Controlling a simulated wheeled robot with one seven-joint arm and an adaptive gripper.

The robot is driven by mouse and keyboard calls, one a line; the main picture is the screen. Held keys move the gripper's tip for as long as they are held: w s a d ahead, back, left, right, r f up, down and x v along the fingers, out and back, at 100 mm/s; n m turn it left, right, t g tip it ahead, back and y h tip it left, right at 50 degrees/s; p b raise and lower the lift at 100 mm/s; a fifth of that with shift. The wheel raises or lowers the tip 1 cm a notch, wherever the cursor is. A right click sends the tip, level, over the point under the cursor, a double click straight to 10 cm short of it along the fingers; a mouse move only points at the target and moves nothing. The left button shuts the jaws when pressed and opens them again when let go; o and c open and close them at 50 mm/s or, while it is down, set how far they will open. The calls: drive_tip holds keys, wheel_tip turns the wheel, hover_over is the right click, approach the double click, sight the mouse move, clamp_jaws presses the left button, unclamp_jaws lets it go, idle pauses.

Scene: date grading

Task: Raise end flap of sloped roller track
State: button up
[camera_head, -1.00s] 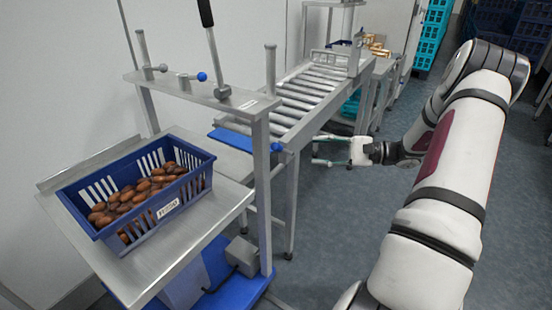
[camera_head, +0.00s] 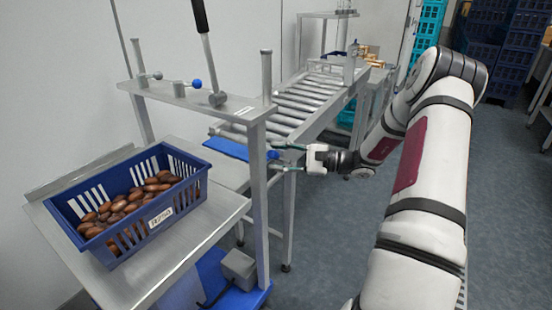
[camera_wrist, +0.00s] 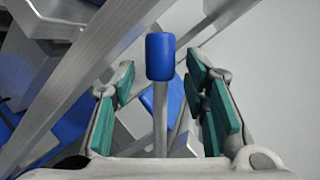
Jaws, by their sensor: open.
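The sloped roller track (camera_head: 305,98) runs down toward me in the head view. A blue flap (camera_head: 228,148) lies low at its near end. A blue knob (camera_head: 272,155) is at the flap's right side. In the wrist view a blue grip (camera_wrist: 160,57) on a thin metal rod (camera_wrist: 160,125) stands between my two teal-padded fingers, with space on both sides. My gripper (camera_head: 285,157) is open around the grip and appears not to touch it. The flap's far corner is partly hidden by the front stand.
A blue crate of brown dates (camera_head: 130,205) sits on a steel tray (camera_head: 225,207) at the left. A stand with an upright lever (camera_head: 206,60) and post (camera_head: 262,205) is close in front of the track. Open floor (camera_head: 500,200) lies to the right.

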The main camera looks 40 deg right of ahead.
drive_tip(key=shift+w+a, duration=0.3)
drive_tip(key=shift+w, duration=0.1)
clamp_jaws()
drive_tip(key=shift+r, duration=0.1)
